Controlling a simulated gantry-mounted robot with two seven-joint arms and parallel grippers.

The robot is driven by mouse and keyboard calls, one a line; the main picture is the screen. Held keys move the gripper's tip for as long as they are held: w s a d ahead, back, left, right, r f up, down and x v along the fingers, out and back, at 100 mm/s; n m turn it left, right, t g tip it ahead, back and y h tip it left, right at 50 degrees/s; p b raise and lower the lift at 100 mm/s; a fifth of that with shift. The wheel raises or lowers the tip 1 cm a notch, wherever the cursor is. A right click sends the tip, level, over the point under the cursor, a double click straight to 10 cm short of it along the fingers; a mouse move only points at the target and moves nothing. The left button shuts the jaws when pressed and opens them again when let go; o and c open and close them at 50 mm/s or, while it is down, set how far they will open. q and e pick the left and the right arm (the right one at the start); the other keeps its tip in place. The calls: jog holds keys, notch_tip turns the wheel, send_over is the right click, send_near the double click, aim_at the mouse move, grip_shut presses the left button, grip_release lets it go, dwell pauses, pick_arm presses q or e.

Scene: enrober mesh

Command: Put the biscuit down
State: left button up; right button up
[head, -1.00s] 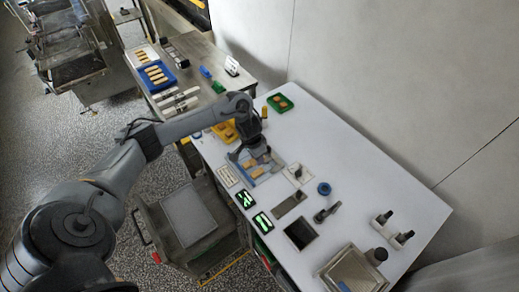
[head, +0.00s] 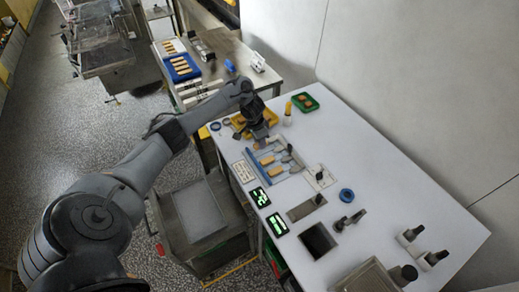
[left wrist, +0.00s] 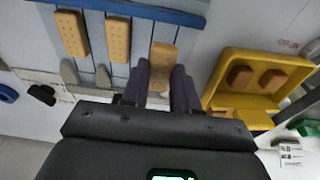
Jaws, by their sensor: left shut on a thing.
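My left gripper (head: 262,140) is shut on a tan biscuit at the end of the slatted rack (head: 282,174) nearest the yellow tray. In the left wrist view, the held biscuit (left wrist: 163,56) sticks out between the dark fingers (left wrist: 161,82), over the rack's slats. I cannot tell whether it touches them. Two more biscuits, the left one (left wrist: 70,34) and the middle one (left wrist: 117,39), lie on the rack beside it, apart from each other. A blue bar (left wrist: 140,10) runs along one rack edge. My right gripper is not in view.
A yellow tray (left wrist: 234,102) with two brown pieces stands beside the rack. A green tray (head: 314,107) lies farther back. Lit displays (head: 260,197), a blue ring (head: 347,195) and a dark square opening (head: 318,240) are nearby.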

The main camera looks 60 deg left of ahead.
pick_arm(q)
jog(key=shift+f+b, duration=0.3)
jog(key=shift+f, duration=1.75)
jog(key=shift+f, duration=0.1)
jog(key=o, duration=0.8)
